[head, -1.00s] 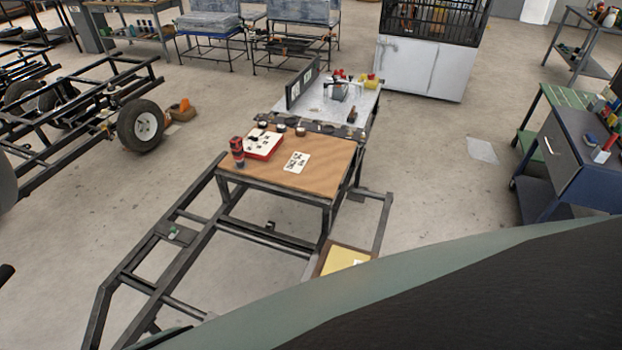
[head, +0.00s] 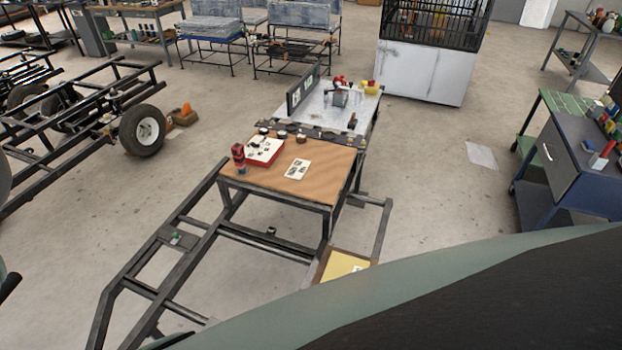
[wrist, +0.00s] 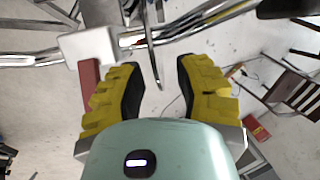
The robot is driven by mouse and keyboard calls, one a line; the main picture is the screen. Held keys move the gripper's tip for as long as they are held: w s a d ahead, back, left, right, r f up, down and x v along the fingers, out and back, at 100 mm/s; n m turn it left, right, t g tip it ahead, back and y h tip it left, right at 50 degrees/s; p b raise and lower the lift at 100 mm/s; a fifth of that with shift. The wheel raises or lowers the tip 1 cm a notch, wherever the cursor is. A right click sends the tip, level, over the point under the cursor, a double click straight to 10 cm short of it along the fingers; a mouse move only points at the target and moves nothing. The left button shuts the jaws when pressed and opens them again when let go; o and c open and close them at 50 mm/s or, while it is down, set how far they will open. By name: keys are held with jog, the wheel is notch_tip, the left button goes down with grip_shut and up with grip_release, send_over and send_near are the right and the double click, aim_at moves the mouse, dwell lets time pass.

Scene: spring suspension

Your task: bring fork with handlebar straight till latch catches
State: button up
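In the wrist view, chrome handlebar-like tubing (wrist: 205,17) runs across the top of the picture, just beyond my gripper. A pale block (wrist: 87,46) sits on the tubing at the left. A thin metal lever or rod (wrist: 153,55) points down from it toward the space between my fingers. My gripper (wrist: 157,78) has two yellow ribbed fingers, spread apart with floor showing between them. I cannot tell whether either finger touches the tubing. The fork and latch cannot be made out. In the head view neither the handlebar nor my gripper is identifiable.
A workbench (head: 305,182) with a red-edged tray (head: 264,152) and a white card (head: 297,169) stands on a dark frame (head: 190,242). A wheeled chassis (head: 75,125) is at left. A blue cabinet (head: 570,165) is at right.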

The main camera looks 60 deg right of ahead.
jog(key=shift+s+f, duration=0.1)
jog(key=shift+f, duration=0.45)
grip_shut()
dwell(0.5)
